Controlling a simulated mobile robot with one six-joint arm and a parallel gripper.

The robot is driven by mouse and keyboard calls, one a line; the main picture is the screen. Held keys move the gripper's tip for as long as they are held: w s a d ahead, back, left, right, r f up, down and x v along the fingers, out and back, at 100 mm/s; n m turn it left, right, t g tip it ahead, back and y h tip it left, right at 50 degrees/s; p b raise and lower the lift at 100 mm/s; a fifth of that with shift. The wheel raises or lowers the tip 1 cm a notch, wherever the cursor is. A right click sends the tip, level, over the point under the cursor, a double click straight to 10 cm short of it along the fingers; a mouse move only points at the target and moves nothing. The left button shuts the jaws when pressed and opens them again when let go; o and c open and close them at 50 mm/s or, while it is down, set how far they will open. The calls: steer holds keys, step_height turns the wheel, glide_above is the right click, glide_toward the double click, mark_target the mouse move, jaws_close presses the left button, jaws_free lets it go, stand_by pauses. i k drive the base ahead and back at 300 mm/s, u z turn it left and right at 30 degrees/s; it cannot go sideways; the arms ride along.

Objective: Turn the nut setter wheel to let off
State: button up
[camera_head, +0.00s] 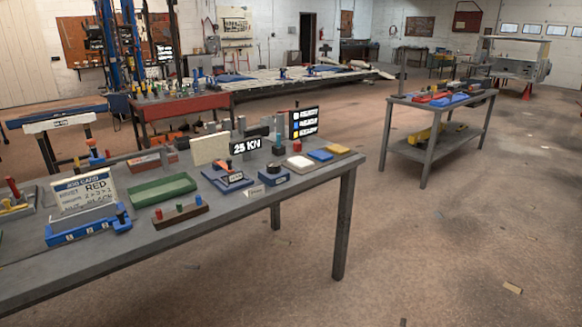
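I cannot pick out the nut setter wheel with certainty, as the parts on the grey bench (310,190) are small here. A low blue unit with a dark round top (273,174) stands near the bench's right part. A blue-based device with a small label (228,180) is to its left. My gripper is not in view.
Open floor (450,230) extends right, towards another bench (437,150).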

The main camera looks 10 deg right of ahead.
mark_target(273, 167)
steer(key=k, duration=0.3)
steer(key=u, duration=0.15)
steer(key=i, duration=0.95)
steer(key=z, duration=4.95)
steer(key=i, duration=0.1)
steer(key=u, duration=3.65)
